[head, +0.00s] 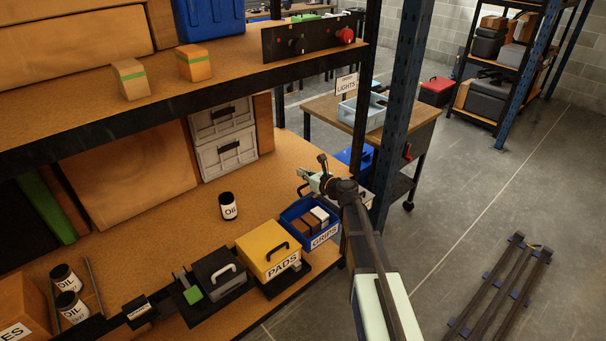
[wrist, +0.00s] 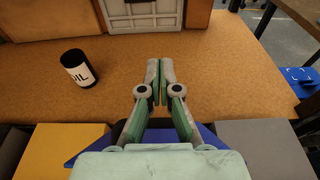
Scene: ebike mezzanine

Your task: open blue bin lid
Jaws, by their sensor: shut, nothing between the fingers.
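A blue upright post (head: 398,110) is close on the right. Board between can and gripper is clear.

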